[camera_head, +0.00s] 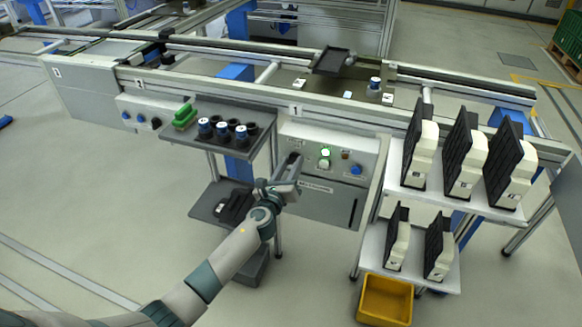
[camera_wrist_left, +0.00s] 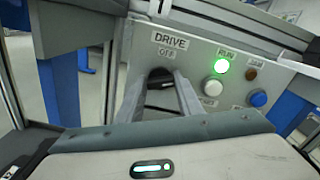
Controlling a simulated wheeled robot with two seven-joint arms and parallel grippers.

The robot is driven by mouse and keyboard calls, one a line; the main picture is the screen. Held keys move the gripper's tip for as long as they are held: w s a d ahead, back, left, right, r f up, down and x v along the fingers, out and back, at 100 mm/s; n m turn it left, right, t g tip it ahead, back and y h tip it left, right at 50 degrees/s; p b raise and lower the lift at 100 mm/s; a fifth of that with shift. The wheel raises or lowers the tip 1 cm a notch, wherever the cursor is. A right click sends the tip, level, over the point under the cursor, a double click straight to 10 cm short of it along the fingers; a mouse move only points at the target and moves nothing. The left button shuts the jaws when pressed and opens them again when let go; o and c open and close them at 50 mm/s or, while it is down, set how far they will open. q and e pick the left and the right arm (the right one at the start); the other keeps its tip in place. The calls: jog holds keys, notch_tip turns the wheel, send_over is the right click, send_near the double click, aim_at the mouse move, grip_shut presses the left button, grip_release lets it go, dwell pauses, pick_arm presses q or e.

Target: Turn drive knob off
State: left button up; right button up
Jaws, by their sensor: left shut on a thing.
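The drive knob (camera_wrist_left: 160,76) is dark and sits on the grey control panel (camera_head: 365,155) under labels that read DRIVE and OFF. Most of the knob is hidden by my fingers. My left gripper (camera_head: 293,163) reaches the panel's left part and is shut on the knob. In the left wrist view the two fingers (camera_wrist_left: 162,95) stand on either side of it. The knob's exact angle is hard to tell. The green RUN lamp (camera_wrist_left: 223,66) is lit; it also shows in the head view (camera_head: 325,153). My right gripper is not in view.
On the panel are a white button (camera_wrist_left: 212,88), a blue button (camera_wrist_left: 258,99) and an unlit brownish lamp (camera_wrist_left: 250,73). A shelf (camera_head: 265,115) with dark cups stands left of the panel. A rack (camera_head: 470,205) with black-and-white units stands right. The floor at left is clear.

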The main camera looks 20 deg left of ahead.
pick_arm(q)
jog(key=n+b, duration=0.1)
jog(key=n, duration=0.5)
jog(key=shift+a+f, duration=0.1)
jog(key=n, duration=0.4)
jog(key=shift+b, duration=0.3)
jog(key=shift+n, duration=1.7)
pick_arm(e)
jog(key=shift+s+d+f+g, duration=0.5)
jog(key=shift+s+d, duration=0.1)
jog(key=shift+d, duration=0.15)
pick_arm(q)
jog(key=o, duration=1.1)
jog(key=shift+f, duration=0.1)
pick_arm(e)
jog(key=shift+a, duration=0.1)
pick_arm(q)
jog(key=shift+s, duration=0.15)
